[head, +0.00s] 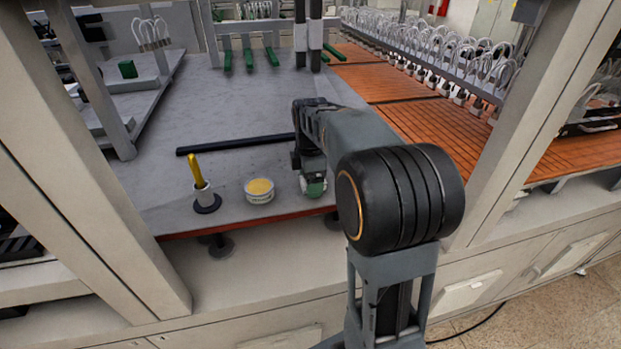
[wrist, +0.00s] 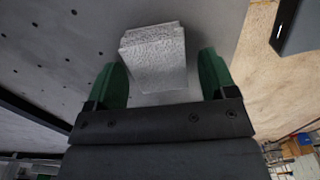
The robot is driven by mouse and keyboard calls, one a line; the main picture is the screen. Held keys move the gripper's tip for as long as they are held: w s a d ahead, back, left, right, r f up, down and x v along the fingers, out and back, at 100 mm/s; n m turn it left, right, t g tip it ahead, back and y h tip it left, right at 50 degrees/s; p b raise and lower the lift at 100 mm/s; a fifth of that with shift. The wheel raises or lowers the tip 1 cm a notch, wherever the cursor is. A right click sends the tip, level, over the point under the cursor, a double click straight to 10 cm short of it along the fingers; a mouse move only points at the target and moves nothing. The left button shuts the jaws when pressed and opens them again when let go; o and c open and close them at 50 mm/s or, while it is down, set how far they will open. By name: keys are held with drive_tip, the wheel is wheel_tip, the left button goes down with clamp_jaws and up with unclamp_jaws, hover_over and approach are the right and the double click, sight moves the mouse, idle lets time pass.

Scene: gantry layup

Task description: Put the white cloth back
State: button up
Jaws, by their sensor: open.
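The white cloth (wrist: 155,58) shows in the wrist view as a folded, textured pad lying on the grey table. My gripper (wrist: 165,78) is open, with its green fingers on either side of the near part of the cloth. I cannot tell whether the fingers touch it. In the head view my gripper (head: 314,188) is low over the table's front edge, right of the tin. The cloth is mostly hidden there behind my gripper and arm.
A round tin (head: 259,191) with yellow contents and a yellow-handled tool in a holder (head: 203,190) stand left of my gripper. A long black bar (head: 236,145) lies behind them. Frame posts (head: 540,120) flank the opening. The grey table's (head: 210,95) middle is clear.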

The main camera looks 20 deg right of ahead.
wheel_tip(320, 180, up, 12)
drive_tip(key=s+a+f+m+t, duration=0.2)
drive_tip(key=s+a+f+m, duration=0.2)
drive_tip(key=s+f+m, duration=0.2)
drive_tip(key=s+a+f+m+t, duration=0.2)
drive_tip(key=s+a+f+m, duration=0.2)
drive_tip(key=s+m, duration=0.6)
drive_tip(key=shift+s+a+f+t, duration=0.2)
drive_tip(key=shift+s+f+t, duration=0.15)
drive_tip(key=shift+f, duration=0.6)
